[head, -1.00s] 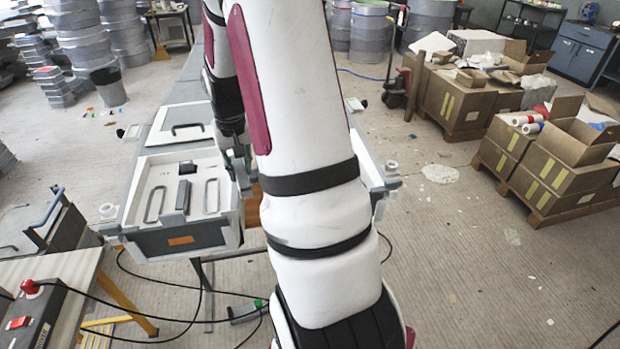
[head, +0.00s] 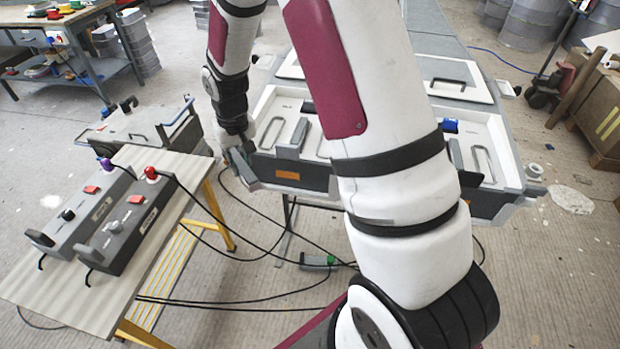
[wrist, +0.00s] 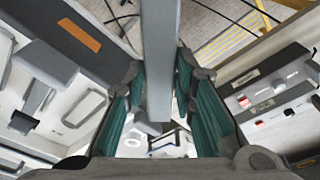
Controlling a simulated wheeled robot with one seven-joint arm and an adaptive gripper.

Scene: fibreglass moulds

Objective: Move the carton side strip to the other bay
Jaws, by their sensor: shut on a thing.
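My gripper (head: 236,142) is at the front left corner of the twin-bay mould in the head view. In the wrist view its green-lined fingers (wrist: 158,115) are shut on a long grey bar, the carton side strip (wrist: 160,60). In the head view the strip (head: 243,168) hangs tilted just outside the mould's dark front wall; whether it touches the wall I cannot tell. The mould's left bay (head: 268,133) is white inside, with a grey upright block and looped handles. The right bay (head: 496,133) is partly hidden behind my arm.
A bench (head: 55,285) with two control boxes stands left of the mould, over a yellow step frame. Black cables cross the floor. A small blue piece (head: 449,125) lies at the right bay. A cart (head: 150,125) stands behind the bench.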

